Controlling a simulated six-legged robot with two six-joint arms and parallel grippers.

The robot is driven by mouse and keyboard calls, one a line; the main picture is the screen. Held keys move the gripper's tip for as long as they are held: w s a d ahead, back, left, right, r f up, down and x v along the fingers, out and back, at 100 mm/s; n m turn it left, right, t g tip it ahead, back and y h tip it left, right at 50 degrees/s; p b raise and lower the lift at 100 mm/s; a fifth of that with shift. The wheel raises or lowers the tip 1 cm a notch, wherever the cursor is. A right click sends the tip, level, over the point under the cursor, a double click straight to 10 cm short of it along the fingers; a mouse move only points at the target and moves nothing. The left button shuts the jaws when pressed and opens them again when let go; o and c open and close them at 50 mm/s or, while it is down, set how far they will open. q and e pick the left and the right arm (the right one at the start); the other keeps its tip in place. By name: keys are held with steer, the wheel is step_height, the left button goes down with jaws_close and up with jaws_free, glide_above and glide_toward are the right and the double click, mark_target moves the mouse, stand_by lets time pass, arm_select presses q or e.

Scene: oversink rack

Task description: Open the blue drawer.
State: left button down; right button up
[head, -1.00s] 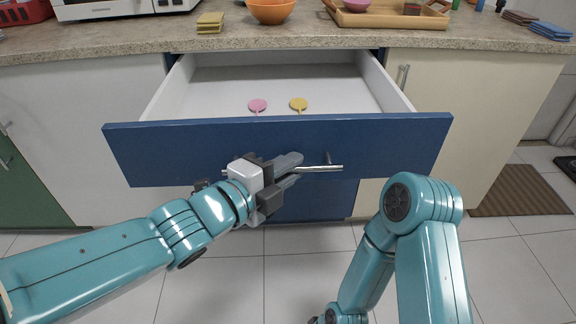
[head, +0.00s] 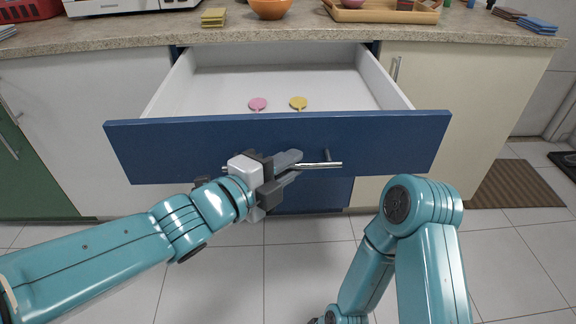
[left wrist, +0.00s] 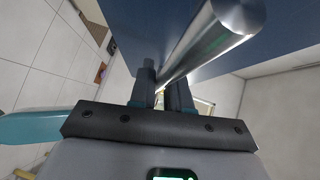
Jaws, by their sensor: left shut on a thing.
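The blue drawer (head: 385,145) stands pulled well out from under the counter in the head view. Its white inside shows, with a pink round-headed utensil (head: 258,104) and a yellow one (head: 298,103) lying in it. A metal bar handle (head: 322,165) runs across the drawer front. My left gripper (head: 292,165) is shut on the handle. In the left wrist view the handle (left wrist: 205,45) passes between the fingers (left wrist: 162,92). My right arm shows at the lower right of the head view, but its gripper cannot be made out.
The stone-look counter (head: 300,34) carries an orange bowl (head: 271,9), yellow sponges (head: 214,17), a wooden tray (head: 375,14) and blue cloths (head: 538,25). A brown mat (head: 515,186) lies on the tiled floor at right, which is otherwise mostly clear.

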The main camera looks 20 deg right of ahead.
arm_select(q)
steer(key=shift+w, duration=0.1)
steer(key=c, duration=1.2)
jaws_free()
steer(key=shift+a, duration=0.1)
steer(key=p+v, duration=0.4)
steer(key=v, duration=1.2)
steer(key=shift+s+p, duration=0.2)
steer(key=shift+p, duration=0.15)
steer(key=shift+w+a+f, duration=0.1)
